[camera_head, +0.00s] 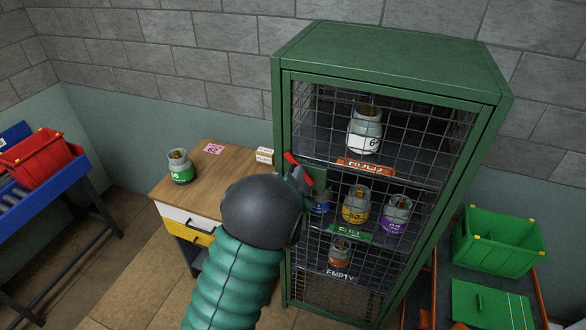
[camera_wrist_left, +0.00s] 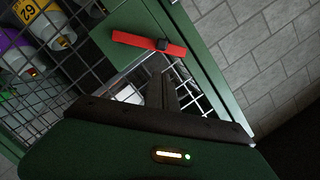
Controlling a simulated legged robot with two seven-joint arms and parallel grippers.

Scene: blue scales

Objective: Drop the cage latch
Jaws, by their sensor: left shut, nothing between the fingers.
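The green cage (camera_head: 390,52) stands upright with its mesh door across the front, and the door looks closed. The red latch (camera_head: 297,166) is at the door's left edge, tilted in the head view. In the left wrist view the red latch (camera_wrist_left: 148,43) lies across a green plate, with a dark pivot near its middle. My left gripper (camera_wrist_left: 160,66) is shut and empty, its dark fingertips close to the latch's pivot. I cannot tell whether they touch it. In the head view my dark round wrist hides most of the left gripper. My right gripper is not in view.
Several gas cylinders stand on the shelves behind the mesh. A wooden table (camera_head: 222,160) with a green-banded cylinder (camera_head: 180,167) is left of the cage. A blue rack with a red bin (camera_head: 40,158) is far left. A green crate (camera_head: 498,243) is at right.

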